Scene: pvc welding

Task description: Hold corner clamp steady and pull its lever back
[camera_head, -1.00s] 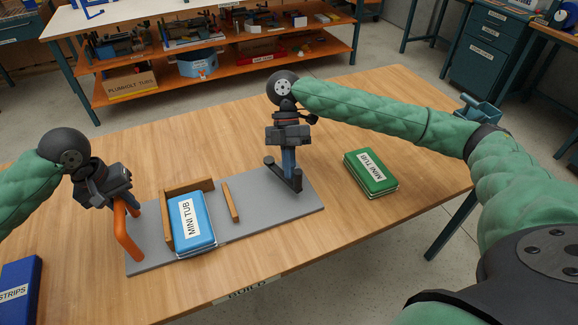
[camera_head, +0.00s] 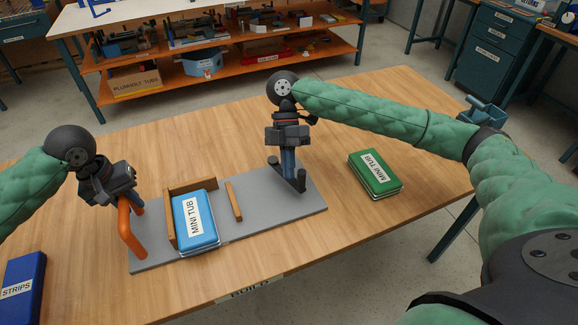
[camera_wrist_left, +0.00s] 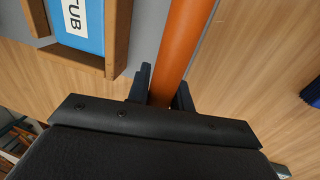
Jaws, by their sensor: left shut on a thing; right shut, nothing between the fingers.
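The corner clamp is a grey base plate (camera_head: 262,219) on the wooden table, with an orange handle (camera_head: 130,232) at its left end. My left gripper (camera_head: 123,200) is shut on the upper part of the orange handle; the left wrist view shows the handle (camera_wrist_left: 183,45) between its fingers. A blue upright lever (camera_head: 288,160) stands at the plate's right end in a dark bracket (camera_head: 291,182). My right gripper (camera_head: 288,146) is shut at the lever's top, with nothing between its fingers. It hides the lever's upper end, so contact cannot be told.
A blue mini tub (camera_head: 195,219) sits on the plate against wooden fences (camera_head: 191,187), with a loose-looking wooden strip (camera_head: 234,201) beside it. A green mini tub (camera_head: 375,172) lies to the right. A blue strips box (camera_head: 22,287) is at the left front. The table's back is clear.

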